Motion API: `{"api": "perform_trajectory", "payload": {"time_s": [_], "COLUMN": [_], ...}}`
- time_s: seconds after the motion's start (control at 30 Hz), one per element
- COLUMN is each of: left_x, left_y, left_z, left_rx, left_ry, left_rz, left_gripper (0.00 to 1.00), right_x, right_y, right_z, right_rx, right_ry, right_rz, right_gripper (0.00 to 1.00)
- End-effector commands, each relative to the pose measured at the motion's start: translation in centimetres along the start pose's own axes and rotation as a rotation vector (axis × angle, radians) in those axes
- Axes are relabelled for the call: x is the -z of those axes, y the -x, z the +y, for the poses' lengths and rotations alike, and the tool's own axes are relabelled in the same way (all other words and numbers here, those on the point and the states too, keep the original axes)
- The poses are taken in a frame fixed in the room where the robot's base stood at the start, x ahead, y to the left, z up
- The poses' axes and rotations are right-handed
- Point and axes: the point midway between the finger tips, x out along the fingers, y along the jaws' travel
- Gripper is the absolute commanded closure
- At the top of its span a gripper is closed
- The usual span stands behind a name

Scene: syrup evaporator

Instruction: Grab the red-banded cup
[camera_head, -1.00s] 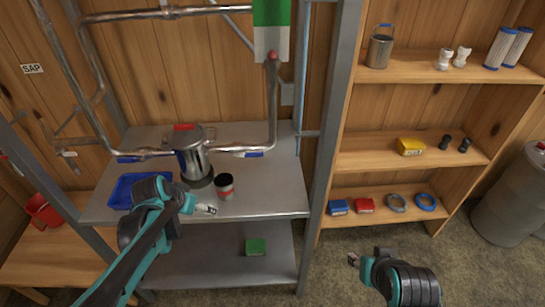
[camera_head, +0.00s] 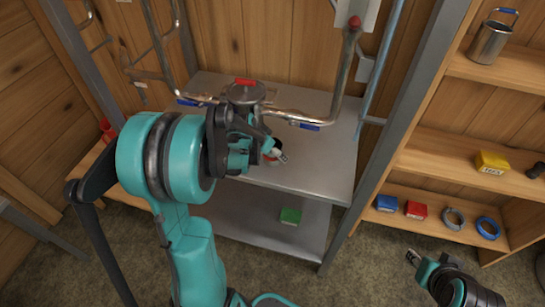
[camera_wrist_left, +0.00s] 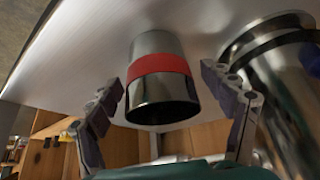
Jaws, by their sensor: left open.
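The red-banded cup is a dark, shiny cup with a red band (camera_wrist_left: 160,66), seen large in the left wrist view, where the picture is turned over. In the head view it stands on the metal shelf, mostly hidden behind my left gripper (camera_head: 279,155). In the wrist view the open fingers of my left gripper (camera_wrist_left: 163,84) lie on either side of the cup, with a gap visible at each side. It is not held. My right gripper (camera_head: 412,257) is low at the right, far from the cup; its jaws are too small to read.
Pipes with a blue-handled valve (camera_head: 304,125) run behind. A green box (camera_head: 290,216) lies on the lower shelf. A post (camera_head: 395,135) stands right.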

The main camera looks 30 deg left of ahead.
Motion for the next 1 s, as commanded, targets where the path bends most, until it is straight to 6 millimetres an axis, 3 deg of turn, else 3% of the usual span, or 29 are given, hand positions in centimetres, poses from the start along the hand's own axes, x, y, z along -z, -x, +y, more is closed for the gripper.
{"api": "perform_trajectory", "payload": {"time_s": [0.2,0.43,0.77,1.0], "left_x": [0.0,0.0,0.1,1.2], "left_y": [-0.2,-0.1,0.0,2.0], "left_z": [0.0,0.0,0.0,0.0], "left_rx": [0.0,0.0,0.0,0.0], "left_ry": [0.0,0.0,0.0,0.0], "left_rz": [0.0,0.0,-0.001,0.0], "left_gripper": [0.19,0.75,0.75,0.75], "right_x": [0.0,0.0,0.1,0.8], "right_y": [0.0,0.0,0.1,1.0], "right_z": [0.0,0.0,0.0,0.0], "right_rx": [0.0,0.0,0.0,0.0], "right_ry": [0.0,0.0,0.0,0.0], "right_rz": [0.0,0.0,0.0,0.0], "right_gripper": [0.6,0.6,0.6,0.6]}}
